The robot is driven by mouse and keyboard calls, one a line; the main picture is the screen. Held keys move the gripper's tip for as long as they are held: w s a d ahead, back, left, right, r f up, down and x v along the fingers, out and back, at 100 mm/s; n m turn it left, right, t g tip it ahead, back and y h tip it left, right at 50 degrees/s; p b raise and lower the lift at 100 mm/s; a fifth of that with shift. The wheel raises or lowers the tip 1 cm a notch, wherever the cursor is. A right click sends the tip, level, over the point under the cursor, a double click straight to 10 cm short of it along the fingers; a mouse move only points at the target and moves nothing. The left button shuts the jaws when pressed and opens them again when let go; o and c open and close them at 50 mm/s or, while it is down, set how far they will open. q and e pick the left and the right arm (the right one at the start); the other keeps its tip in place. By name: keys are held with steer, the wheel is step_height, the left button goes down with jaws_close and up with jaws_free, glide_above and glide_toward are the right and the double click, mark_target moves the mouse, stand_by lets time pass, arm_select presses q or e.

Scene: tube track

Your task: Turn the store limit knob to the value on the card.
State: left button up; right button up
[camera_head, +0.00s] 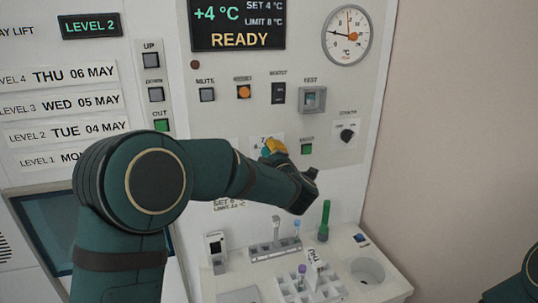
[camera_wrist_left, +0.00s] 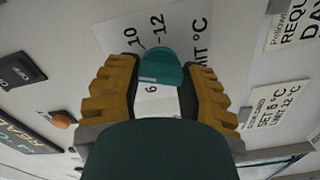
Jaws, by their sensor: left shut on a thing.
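The store limit knob (camera_wrist_left: 160,66) is a teal dial on a white scale plate marked 6, 10, 12 and a °C limit label (camera_wrist_left: 200,35); the rest of the scale is hidden. My left gripper (camera_head: 272,148) has its orange fingers shut on the knob from both sides. In the head view the arm partly covers the knob. The card (camera_wrist_left: 275,115) reads SET 6 °C, LIMIT 12 °C; it also shows in the head view (camera_head: 230,205), partly behind my arm. The display (camera_head: 237,25) reads +4 °C, SET 4 °C, LIMIT 8 °C, READY. My right gripper is out of view.
Near the knob are a green button (camera_head: 306,148), a black knob (camera_head: 347,135), a boost switch (camera_head: 278,93), an orange button (camera_head: 244,91) and a test button (camera_head: 312,99). Below stand tube racks (camera_head: 275,250) and a green-capped tube (camera_head: 324,222) on a ledge.

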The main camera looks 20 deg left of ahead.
arm_select(q)
steer(key=m+p, duration=0.2)
steer(key=m, duration=0.1)
steer(key=shift+r, duration=0.25)
steer(key=m+p, duration=0.3)
steer(key=m, duration=0.1)
steer(key=m+p, duration=0.4)
steer(key=m, duration=0.1)
steer(key=shift+w+d+r, duration=0.1)
steer(key=shift+d, duration=0.05)
steer(key=shift+m+p, duration=1.05)
steer(key=shift+m, duration=0.65)
steer(key=o, duration=1.2)
steer(key=shift+f, duration=0.2)
